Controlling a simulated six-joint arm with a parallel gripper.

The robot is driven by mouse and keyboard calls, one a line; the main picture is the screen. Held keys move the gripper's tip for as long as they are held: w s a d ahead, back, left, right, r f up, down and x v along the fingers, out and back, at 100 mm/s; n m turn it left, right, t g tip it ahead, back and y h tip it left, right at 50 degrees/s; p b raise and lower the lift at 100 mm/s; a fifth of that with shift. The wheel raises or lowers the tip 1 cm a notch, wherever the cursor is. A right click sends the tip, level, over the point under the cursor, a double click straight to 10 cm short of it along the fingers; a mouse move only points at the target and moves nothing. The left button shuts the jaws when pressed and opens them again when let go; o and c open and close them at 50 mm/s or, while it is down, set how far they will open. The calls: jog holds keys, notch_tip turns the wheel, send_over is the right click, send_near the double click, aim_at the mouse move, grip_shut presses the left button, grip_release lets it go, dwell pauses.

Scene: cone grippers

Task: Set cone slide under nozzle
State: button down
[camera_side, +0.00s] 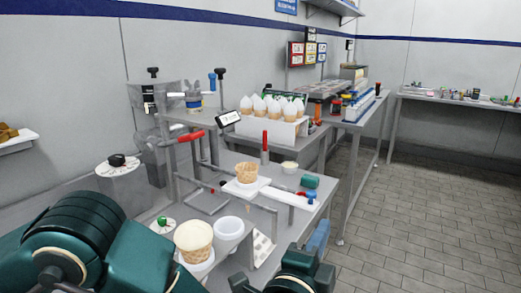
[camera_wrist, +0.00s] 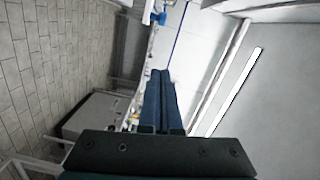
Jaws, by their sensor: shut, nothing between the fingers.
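In the side view, an empty waffle cone (camera_side: 246,173) stands upright in a white square holder (camera_side: 240,189) on the slide. The slide's white rail (camera_side: 288,198) runs right from the holder across the grey bench. A dispenser with black fittings (camera_side: 150,98) stands at the back left, and I cannot clearly make out its nozzle. The holder is to the right of this dispenser and apart from it. My gripper (camera_side: 320,236) is at the bench's front right, below the rail's right end. In the wrist view its blue fingers (camera_wrist: 161,78) are together and empty.
A pale-topped cone (camera_side: 194,240) stands in a white cup near an empty white cup (camera_side: 228,236). A red-handled lever (camera_side: 265,148) rises behind the holder. Several white-topped cones (camera_side: 273,107) fill a rack behind. Floor at right is clear.

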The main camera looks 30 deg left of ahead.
jog(key=n+g+y, duration=0.2)
jog(key=y, duration=0.2)
send_near(317, 203)
notch_tip(317, 203, up, 3)
jog(key=w+d, duration=0.2)
jog(key=w, duration=0.1)
jog(key=shift+h, duration=0.4)
jog(key=shift+w+a+f, duration=0.2)
jog(key=shift+w+a, duration=0.1)
jog(key=shift+a, duration=0.35)
jog(key=shift+w+a+f, duration=0.2)
jog(key=shift+w+a, duration=0.1)
jog(key=shift+a, duration=0.35)
jog(key=shift+w+a+f, duration=0.15)
jog(key=shift+w+a, duration=0.15)
jog(key=shift+a, duration=0.35)
